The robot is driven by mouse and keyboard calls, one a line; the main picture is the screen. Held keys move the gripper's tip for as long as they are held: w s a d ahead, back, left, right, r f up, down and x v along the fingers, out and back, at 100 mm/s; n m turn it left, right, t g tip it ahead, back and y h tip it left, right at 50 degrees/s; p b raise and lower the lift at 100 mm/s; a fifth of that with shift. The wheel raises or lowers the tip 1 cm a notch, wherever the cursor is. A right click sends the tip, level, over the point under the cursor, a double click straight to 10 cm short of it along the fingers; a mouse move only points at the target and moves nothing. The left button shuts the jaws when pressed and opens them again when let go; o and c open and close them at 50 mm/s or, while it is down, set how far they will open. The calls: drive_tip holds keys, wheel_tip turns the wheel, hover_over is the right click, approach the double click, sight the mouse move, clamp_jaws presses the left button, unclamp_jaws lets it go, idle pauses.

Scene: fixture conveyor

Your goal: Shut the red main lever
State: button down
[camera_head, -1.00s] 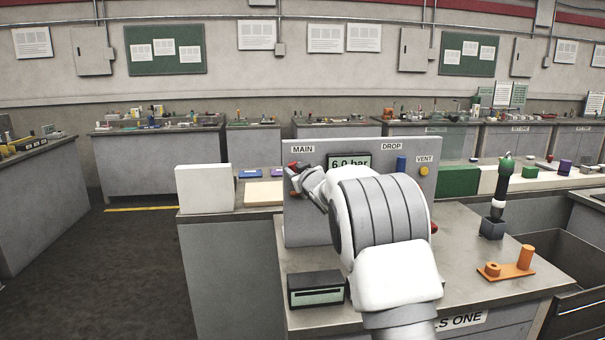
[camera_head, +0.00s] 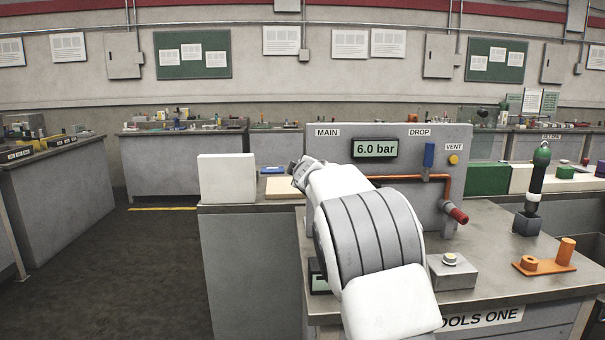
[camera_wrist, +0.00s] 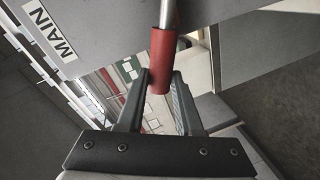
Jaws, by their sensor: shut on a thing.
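The red main lever (camera_wrist: 161,62) shows in the wrist view as a red cylindrical grip on a metal rod. Its grip lies between the two fingers of my gripper (camera_wrist: 157,92), which is shut on it. In the head view my gripper (camera_head: 301,172) is at the left edge of the grey panel (camera_head: 400,142), below the MAIN label (camera_head: 327,132). My gripper and wrist hide the lever there. The MAIN label also shows in the wrist view (camera_wrist: 49,34). The panel display (camera_head: 375,149) reads 6.0 bar.
The panel also carries a blue DROP handle (camera_head: 429,155), a yellow VENT button (camera_head: 454,160) and an orange pipe with a red-handled valve (camera_head: 458,215). A white block (camera_head: 227,181) stands left of the panel. A button box (camera_head: 452,270) and an orange fixture (camera_head: 545,262) are at right.

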drive_tip(key=shift+a+f+n+b, duration=0.2)
drive_tip(key=shift+f+n+b, duration=0.1)
drive_tip(key=shift+f, duration=0.1)
drive_tip(key=c, duration=0.6)
unclamp_jaws()
drive_tip(key=shift+s, duration=0.1)
drive_tip(key=s+r+b, duration=0.1)
drive_tip(key=s+b, duration=0.1)
drive_tip(key=s, duration=0.3)
drive_tip(key=s+r+b, duration=0.1)
drive_tip(key=s+b, duration=0.2)
drive_tip(key=s, duration=0.3)
drive_tip(key=s+d+r+b, duration=0.1)
drive_tip(key=s+b, duration=0.1)
drive_tip(key=s, duration=0.4)
drive_tip(key=shift+d+r+b, duration=0.1)
drive_tip(key=shift+b, duration=0.2)
drive_tip(key=shift+d, duration=0.1)
